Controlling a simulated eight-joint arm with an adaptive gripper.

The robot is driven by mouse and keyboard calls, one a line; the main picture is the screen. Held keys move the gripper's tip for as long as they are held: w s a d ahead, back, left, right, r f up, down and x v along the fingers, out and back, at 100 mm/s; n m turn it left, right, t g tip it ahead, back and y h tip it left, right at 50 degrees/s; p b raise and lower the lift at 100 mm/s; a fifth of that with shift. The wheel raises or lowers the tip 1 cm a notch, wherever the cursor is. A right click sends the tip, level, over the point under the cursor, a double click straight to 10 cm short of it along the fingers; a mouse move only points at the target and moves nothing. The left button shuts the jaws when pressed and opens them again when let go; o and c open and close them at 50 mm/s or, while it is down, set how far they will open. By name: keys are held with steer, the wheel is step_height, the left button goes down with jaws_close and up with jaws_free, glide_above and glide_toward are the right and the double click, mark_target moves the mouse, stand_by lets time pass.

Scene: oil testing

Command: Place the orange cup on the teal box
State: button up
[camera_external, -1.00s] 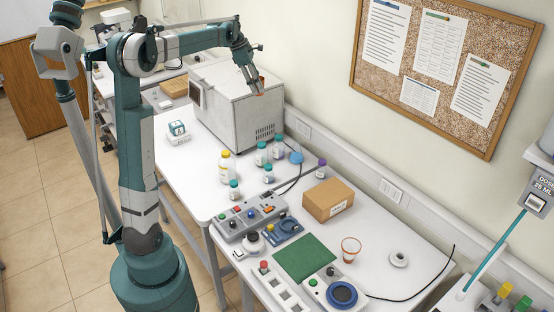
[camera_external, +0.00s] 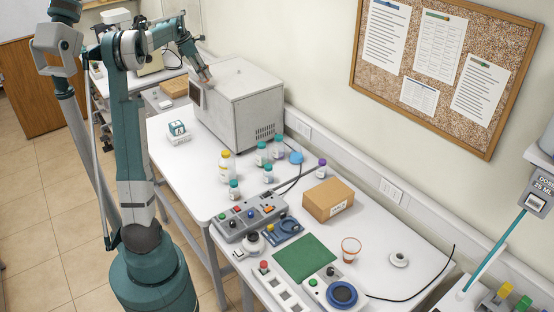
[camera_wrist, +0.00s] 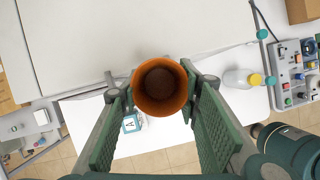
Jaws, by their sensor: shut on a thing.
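My gripper (camera_external: 205,76) is in front of the upper left part of the big grey machine, above the table. In the wrist view my gripper (camera_wrist: 152,80) has its two green-padded fingers on either side of the orange cup (camera_wrist: 160,108), shut on it. The cup is seen from above, with a dark inside.
The grey machine (camera_external: 238,108) stands right beside my gripper. The table around the teal box is mostly clear.

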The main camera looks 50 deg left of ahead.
steer(key=s+a+f+n+y, duration=0.1)
steer(key=s+a+n, duration=0.2)
steer(key=s+a, duration=1.25)
step_height(320, 180, down, 18)
steer(key=w, duration=0.1)
steer(key=shift+a, duration=0.35)
steer(key=shift+p, duration=0.3)
glide_toward(179, 122)
steer(key=shift+w+d+f, duration=0.25)
steer(key=shift+w+d, duration=0.1)
steer(key=shift+w, duration=0.4)
steer(key=shift+f, duration=0.1)
steer(key=shift+f+p, duration=0.3)
steer(key=shift+f, duration=1.45)
steer(key=shift+f, duration=0.15)
